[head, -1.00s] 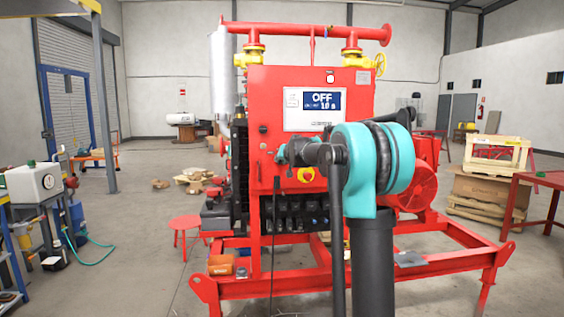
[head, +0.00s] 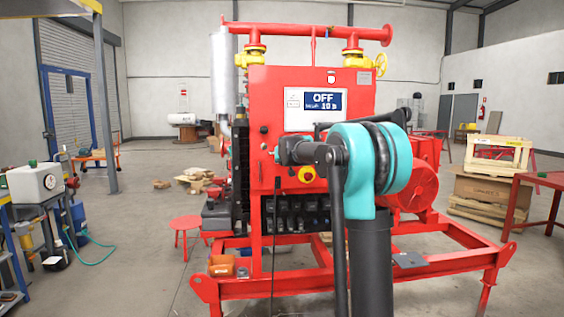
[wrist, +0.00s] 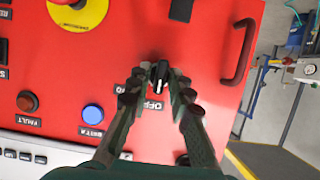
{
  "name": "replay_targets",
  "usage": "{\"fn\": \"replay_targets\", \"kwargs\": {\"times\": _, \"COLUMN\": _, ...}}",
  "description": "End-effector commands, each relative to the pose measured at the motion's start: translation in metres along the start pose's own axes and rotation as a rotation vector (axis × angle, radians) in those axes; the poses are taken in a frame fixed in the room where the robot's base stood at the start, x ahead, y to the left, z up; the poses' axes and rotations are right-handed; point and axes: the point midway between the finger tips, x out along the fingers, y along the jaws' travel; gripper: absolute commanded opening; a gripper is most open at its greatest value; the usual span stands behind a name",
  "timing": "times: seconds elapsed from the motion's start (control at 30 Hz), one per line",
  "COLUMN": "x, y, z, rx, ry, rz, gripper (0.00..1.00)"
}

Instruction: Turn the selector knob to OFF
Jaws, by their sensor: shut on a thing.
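The selector knob (wrist: 159,74) is a small black knob with a white pointer mark on the red panel in the wrist view. Its mark points down in the picture toward the OFF label (wrist: 153,104). My gripper (wrist: 160,72) has one finger on each side of the knob and is shut on it. A second label to the left is partly covered by a finger. In the head view the knob and fingertips are hidden by my arm. The panel display (head: 322,101) reads OFF in large letters, with a smaller line below it.
In the wrist view, a red emergency stop on yellow (wrist: 78,10), a blue button (wrist: 92,113), a dark red FAULT lamp (wrist: 27,101) and a black handle (wrist: 238,52) are around the knob. The red skid frame (head: 240,290) stands low in front of the panel.

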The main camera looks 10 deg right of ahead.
Motion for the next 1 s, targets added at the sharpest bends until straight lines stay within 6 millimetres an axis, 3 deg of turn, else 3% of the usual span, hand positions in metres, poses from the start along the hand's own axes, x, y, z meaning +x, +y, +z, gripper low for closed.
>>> {"fn": "replay_targets", "kwargs": {"times": 0.1, "x": 0.0, "y": 0.0, "z": 0.0, "rx": 0.0, "ry": 0.0, "rz": 0.0, "gripper": 0.0}}
{"fn": "replay_targets", "kwargs": {"times": 0.13, "x": 0.0, "y": 0.0, "z": 0.0, "rx": 0.0, "ry": 0.0, "rz": 0.0, "gripper": 0.21}}
{"fn": "replay_targets", "kwargs": {"times": 0.2, "x": 0.0, "y": 0.0, "z": 0.0, "rx": 0.001, "ry": 0.0, "rz": 0.0, "gripper": 0.3}}
{"fn": "replay_targets", "kwargs": {"times": 0.5, "x": -0.001, "y": 0.0, "z": 0.0, "rx": 0.001, "ry": 0.0, "rz": 0.0, "gripper": 0.31}}
{"fn": "replay_targets", "kwargs": {"times": 0.67, "x": -0.011, "y": 0.0, "z": 0.0, "rx": 0.001, "ry": 0.0, "rz": -0.001, "gripper": 0.31}}
{"fn": "replay_targets", "kwargs": {"times": 1.0, "x": -0.07, "y": 0.0, "z": 0.0, "rx": 0.001, "ry": 0.0, "rz": -0.001, "gripper": 0.31}}
